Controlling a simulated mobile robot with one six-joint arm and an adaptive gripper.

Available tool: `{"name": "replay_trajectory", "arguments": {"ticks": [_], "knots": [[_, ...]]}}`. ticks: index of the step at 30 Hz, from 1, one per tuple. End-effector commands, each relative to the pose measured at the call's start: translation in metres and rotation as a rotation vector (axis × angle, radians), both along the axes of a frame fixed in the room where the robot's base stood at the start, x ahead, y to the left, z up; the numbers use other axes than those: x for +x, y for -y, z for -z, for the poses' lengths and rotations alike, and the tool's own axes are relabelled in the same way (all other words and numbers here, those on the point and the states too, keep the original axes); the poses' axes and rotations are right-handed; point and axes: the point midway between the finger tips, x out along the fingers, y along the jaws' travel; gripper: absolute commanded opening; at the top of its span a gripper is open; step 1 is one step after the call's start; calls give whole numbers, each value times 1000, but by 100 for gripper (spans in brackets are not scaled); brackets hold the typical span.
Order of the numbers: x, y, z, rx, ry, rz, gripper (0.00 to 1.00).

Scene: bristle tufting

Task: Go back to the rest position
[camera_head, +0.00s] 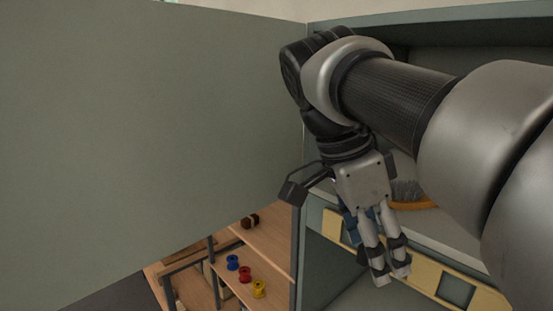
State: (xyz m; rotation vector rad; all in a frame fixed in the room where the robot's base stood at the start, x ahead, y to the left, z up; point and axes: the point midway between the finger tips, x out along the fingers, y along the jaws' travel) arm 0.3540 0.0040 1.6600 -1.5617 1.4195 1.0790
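My gripper (385,268) hangs from the dark and silver wrist in the right half of the view, its grey fingers pointing down. Two fingers show side by side in front. Dark blue and black parts show behind them, partly covered. I cannot tell how far apart the opposing fingers are, and I see nothing clearly held between them. The gripper hangs in front of a yellow panel with square openings (430,272). My arm comes in from the right edge and covers much of the cabinet behind it.
A large grey-green panel (140,130) fills the left. Beyond its lower edge, wooden shelving (270,240) holds blue (233,262), red (245,274) and yellow (259,289) spools and a dark brown item (250,221). A brush (408,192) lies behind the gripper, partly hidden.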

Motion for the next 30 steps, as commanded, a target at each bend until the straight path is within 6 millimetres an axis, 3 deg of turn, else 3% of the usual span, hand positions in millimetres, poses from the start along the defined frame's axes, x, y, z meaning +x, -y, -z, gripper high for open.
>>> {"name": "replay_trajectory", "arguments": {"ticks": [1,8,11,14,24,27,30], "knots": [[-4,2,18,10,-8,-38,64],[-21,8,76,56,-37,-268,64],[-33,11,112,77,-45,-398,64],[-47,12,160,98,-47,-563,64],[-103,9,351,67,8,-1186,64],[-114,6,394,31,26,-1314,64],[-120,5,421,-3,39,-1402,64]]}}
